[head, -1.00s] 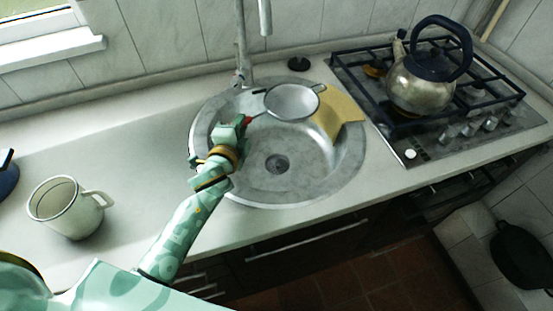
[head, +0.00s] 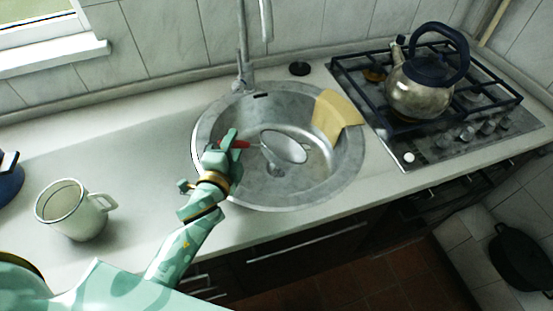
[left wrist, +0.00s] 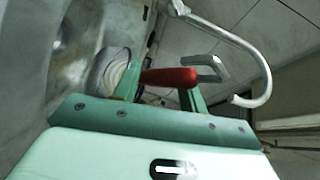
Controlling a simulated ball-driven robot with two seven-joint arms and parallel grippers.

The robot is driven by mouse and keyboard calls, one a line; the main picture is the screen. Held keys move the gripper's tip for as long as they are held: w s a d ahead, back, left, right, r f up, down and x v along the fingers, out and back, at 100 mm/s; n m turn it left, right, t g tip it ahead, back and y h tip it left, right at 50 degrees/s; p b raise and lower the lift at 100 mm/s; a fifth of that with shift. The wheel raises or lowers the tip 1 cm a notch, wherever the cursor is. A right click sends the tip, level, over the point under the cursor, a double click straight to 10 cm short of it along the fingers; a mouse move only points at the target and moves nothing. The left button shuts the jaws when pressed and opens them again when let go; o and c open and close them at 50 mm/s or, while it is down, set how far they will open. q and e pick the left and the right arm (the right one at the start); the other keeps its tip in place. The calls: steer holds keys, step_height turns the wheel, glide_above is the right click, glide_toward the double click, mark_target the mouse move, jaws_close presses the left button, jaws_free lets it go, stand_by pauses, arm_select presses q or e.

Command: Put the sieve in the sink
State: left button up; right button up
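The sieve (head: 283,147), with a round bowl and a red handle, is in the head view over the sink basin (head: 345,165), partly in front of the drain. I cannot tell whether it touches the basin. My left gripper (head: 226,144) is at the sink's left side, by the handle. In the left wrist view, the gripper's two fingers (left wrist: 163,90) stand apart. The red handle (left wrist: 168,77) spans crosswise between them, and the sieve's bowl (left wrist: 112,72) shows partly behind the left finger. My right gripper is in neither view.
A yellow cloth (head: 335,115) hangs over the sink's right rim. The faucet (head: 243,50) rises behind the sink. A kettle (head: 420,88) stands on the hob (head: 440,150) at right. A white mug (head: 75,210) stands on the counter at left.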

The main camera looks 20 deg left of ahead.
arm_select(q)
steer(key=s, duration=0.3)
steer(key=s+r, duration=0.1)
steer(key=s, duration=0.5)
steer(key=shift+s+d+r, duration=0.25)
steer(key=shift+s+d, duration=0.05)
steer(key=shift+d, duration=0.05)
